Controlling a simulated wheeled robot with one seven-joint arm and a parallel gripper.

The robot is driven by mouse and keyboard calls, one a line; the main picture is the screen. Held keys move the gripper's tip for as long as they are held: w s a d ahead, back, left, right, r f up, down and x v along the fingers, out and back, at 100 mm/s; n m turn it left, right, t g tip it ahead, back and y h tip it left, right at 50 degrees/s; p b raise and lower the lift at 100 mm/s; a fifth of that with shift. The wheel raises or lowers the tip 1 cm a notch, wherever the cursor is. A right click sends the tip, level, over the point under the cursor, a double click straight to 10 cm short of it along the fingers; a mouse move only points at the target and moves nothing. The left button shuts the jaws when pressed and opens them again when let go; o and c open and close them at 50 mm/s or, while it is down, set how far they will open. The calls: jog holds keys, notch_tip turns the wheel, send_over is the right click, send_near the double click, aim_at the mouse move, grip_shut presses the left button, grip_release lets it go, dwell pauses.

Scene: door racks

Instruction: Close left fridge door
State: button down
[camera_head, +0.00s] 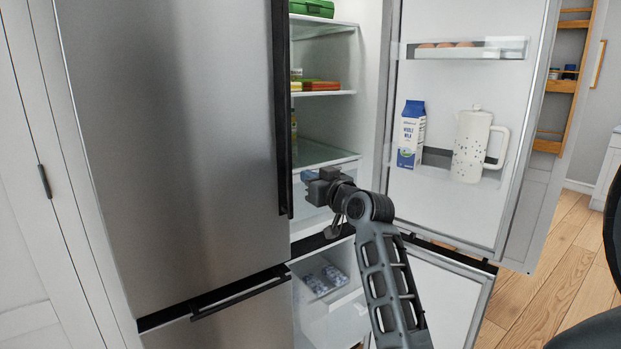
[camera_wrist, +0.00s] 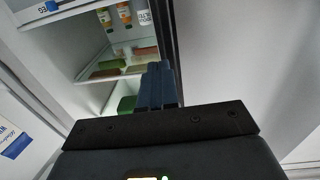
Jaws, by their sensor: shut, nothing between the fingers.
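The left fridge door (camera_head: 175,130) is a tall brushed-steel panel with a long dark vertical handle (camera_head: 281,110) near its right edge. It looks nearly flush with the fridge, but I cannot tell whether it is fully shut. My gripper (camera_head: 318,186) is just right of the handle's lower end, in front of the open right half of the fridge. In the wrist view its dark fingers (camera_wrist: 158,86) are together and empty, beside a plain grey panel and the lit shelves. I cannot tell whether it touches the door.
The right fridge door (camera_head: 465,120) stands wide open, holding a milk carton (camera_head: 411,134), a white jug (camera_head: 470,145) and eggs. The lower right door (camera_head: 440,300) is open too. Shelves (camera_head: 325,154) lie behind my gripper. Wooden floor (camera_head: 555,250) shows at the right.

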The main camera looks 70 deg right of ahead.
jog(key=b+v, duration=0.1)
jog(key=v, duration=0.8)
jog(key=shift+s+b, duration=0.35)
jog(key=shift+s, duration=0.05)
jog(key=shift+d, duration=0.15)
jog(key=s+a+f+n+y, duration=0.1)
jog(key=a+f+y, duration=0.1)
jog(key=a+f, duration=0.75)
jog(key=a+f+y, duration=0.1)
jog(key=a+f, duration=0.6)
jog(key=a, duration=0.5)
jog(key=s+a+n+y, duration=0.6)
jog(key=s+a+y, duration=0.1)
jog(key=s+a, duration=1.2)
jog(key=shift+s+f, duration=0.15)
jog(key=shift+f, duration=0.2)
